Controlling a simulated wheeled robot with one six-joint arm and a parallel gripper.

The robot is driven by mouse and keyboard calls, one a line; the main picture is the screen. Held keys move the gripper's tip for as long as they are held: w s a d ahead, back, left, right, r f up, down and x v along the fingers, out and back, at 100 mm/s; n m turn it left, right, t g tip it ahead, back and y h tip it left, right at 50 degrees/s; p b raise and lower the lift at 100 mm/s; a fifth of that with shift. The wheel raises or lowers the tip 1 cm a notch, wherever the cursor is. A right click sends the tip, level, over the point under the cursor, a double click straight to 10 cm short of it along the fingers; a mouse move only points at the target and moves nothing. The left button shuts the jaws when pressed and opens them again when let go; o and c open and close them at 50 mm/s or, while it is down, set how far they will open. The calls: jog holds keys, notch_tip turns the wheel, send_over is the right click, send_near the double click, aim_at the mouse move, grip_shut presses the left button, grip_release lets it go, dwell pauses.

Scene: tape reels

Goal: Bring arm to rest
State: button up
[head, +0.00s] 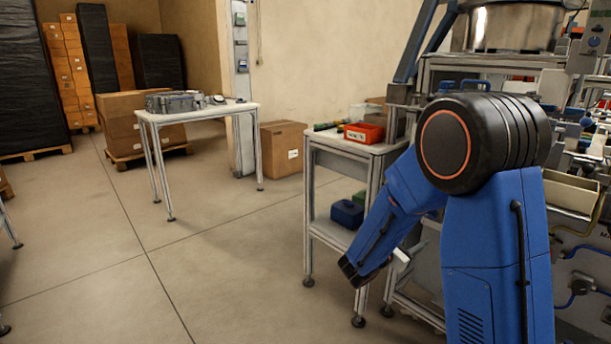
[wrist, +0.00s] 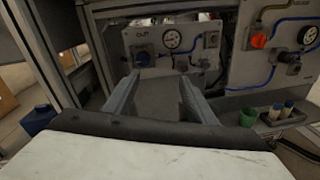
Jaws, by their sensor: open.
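My arm shows in the head view as blue links with a large black joint, bent over and reaching down to the left beside the machine. The lower part of the arm ends at a dark wrist in front of the side table. My gripper (wrist: 158,86) shows in the wrist view as two grey fingers spread apart with nothing held between them. In the head view the fingers cannot be made out clearly.
A side table (head: 330,146) holds a red bin (head: 364,133), with a blue box (head: 347,214) on its lower shelf. The machine (head: 575,190) stands close on the right. Another table (head: 205,113) holds a grey case (head: 172,102). Open floor lies to the left.

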jog(key=s+d+r+m+g+y, duration=0.2)
jog(key=s+d+m+g, duration=0.3)
jog(key=s, duration=0.7)
jog(key=s+r+m+g+y, duration=0.2)
jog(key=s+m+g, duration=0.2)
jog(key=s+m, duration=0.6)
jog(key=s+a+r+m+t+y, duration=0.1)
jog(key=s+a+m+t+y, duration=0.3)
jog(key=s+a+y, duration=0.6)
jog(key=s+a+m, duration=0.2)
jog(key=s+a, duration=0.3)
jog(key=s, duration=0.2)
jog(key=shift+r+m+y, duration=0.2)
jog(key=shift+m+y, duration=0.2)
